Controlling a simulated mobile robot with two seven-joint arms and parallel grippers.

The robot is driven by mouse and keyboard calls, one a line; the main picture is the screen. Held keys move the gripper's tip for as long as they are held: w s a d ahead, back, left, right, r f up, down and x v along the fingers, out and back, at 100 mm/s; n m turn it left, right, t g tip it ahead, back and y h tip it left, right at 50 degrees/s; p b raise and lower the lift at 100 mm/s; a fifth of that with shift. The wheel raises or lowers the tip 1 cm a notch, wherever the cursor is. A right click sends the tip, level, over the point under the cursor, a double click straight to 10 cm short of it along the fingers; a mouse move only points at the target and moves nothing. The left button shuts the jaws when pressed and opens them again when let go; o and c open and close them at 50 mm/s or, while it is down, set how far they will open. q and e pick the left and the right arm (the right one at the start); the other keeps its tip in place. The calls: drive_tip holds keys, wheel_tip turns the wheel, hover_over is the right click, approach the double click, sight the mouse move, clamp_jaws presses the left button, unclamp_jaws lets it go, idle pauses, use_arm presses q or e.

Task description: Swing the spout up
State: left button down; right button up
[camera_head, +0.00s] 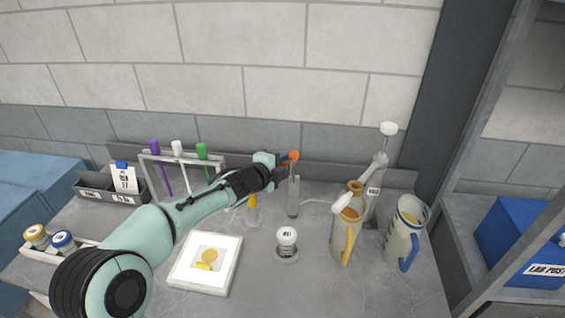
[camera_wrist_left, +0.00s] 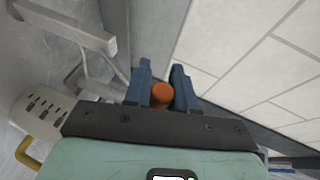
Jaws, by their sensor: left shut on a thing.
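My left gripper (camera_head: 287,162) is at the middle back of the bench, shut on an orange knob or cap (camera_head: 294,155). In the left wrist view the orange piece (camera_wrist_left: 162,94) sits between the two dark blue fingers (camera_wrist_left: 163,88). Below it in the head view stands a clear upright tube (camera_head: 293,196). I cannot tell which part is the spout. My right gripper is not in view.
A second jug (camera_head: 405,240) with a blue handle stands at right. A small white-lidded jar (camera_head: 287,238) and a framed white panel (camera_head: 206,262) are in front. A rack (camera_head: 180,158) holds coloured-top sticks. The bench front is clear between the panel and jar.

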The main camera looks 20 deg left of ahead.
use_arm(q)
drive_tip(key=shift+f, duration=0.35)
idle(0.4)
drive_tip(key=c, duration=1.2)
unclamp_jaws()
drive_tip(key=shift+o, duration=0.9)
drive_tip(key=shift+w, duration=0.2)
drive_tip(key=shift+r, duration=0.15)
